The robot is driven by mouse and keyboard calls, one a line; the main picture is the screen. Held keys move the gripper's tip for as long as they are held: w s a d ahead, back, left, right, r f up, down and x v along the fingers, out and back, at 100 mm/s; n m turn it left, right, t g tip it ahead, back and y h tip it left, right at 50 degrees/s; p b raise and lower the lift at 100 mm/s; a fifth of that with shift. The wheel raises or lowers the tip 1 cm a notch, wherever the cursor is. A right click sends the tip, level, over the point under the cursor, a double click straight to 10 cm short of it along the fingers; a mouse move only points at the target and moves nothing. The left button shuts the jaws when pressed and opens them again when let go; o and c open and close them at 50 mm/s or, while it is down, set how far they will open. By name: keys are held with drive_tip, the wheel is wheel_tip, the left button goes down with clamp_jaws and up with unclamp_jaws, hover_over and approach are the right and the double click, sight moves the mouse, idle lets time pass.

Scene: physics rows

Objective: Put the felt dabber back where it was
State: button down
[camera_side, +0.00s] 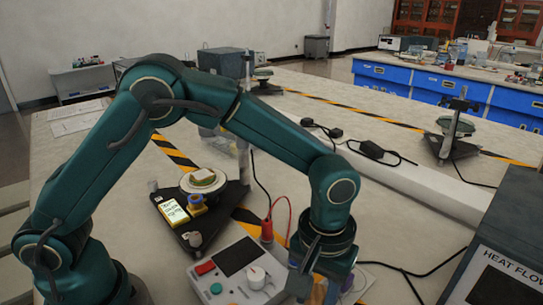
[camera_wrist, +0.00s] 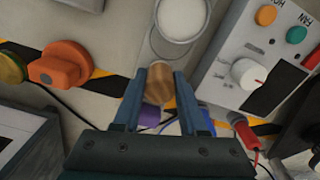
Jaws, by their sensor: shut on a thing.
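The felt dabber (camera_wrist: 160,85) shows in the wrist view as a brown wooden piece between my two blue-grey fingers. My gripper (camera_wrist: 160,80) is shut on it. A purple part (camera_wrist: 149,117) shows just below the wood; I cannot tell whether it belongs to the dabber. In the side view my gripper (camera_side: 312,285) is low over the table, right beside the grey control box. The dabber's lower end is hidden there, so I cannot tell whether it touches anything.
A grey control box (camera_side: 232,278) with a white knob stands close to my gripper. A round pale dish (camera_wrist: 182,18) lies ahead in the wrist view, with an orange knob (camera_wrist: 62,65) to the left. The heat-flow unit (camera_side: 505,250) stands at right. Cables cross the table.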

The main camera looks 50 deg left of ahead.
sight(317, 293)
drive_tip(key=shift+f, duration=0.35)
drive_tip(key=shift+f, duration=0.1)
drive_tip(key=shift+c, duration=2.3)
unclamp_jaws()
wheel_tip(317, 293, up, 11)
drive_tip(key=shift+w+f, duration=0.1)
drive_tip(key=shift+f, duration=0.05)
drive_tip(key=s+a+r+m+t, duration=0.1)
drive_tip(key=s+a+r, duration=0.1)
drive_tip(key=a+r, duration=0.15)
drive_tip(key=s+a+r+t, duration=0.1)
drive_tip(key=s+a+r, duration=0.15)
drive_tip(key=a, duration=0.25)
drive_tip(key=s+a+f+m+t, duration=0.2)
drive_tip(key=s+a+f+t, duration=0.1)
drive_tip(key=s+a, duration=0.3)
drive_tip(key=shift+s+a+t, duration=0.15)
drive_tip(key=shift+a+t, duration=0.15)
drive_tip(key=shift+a, duration=0.25)
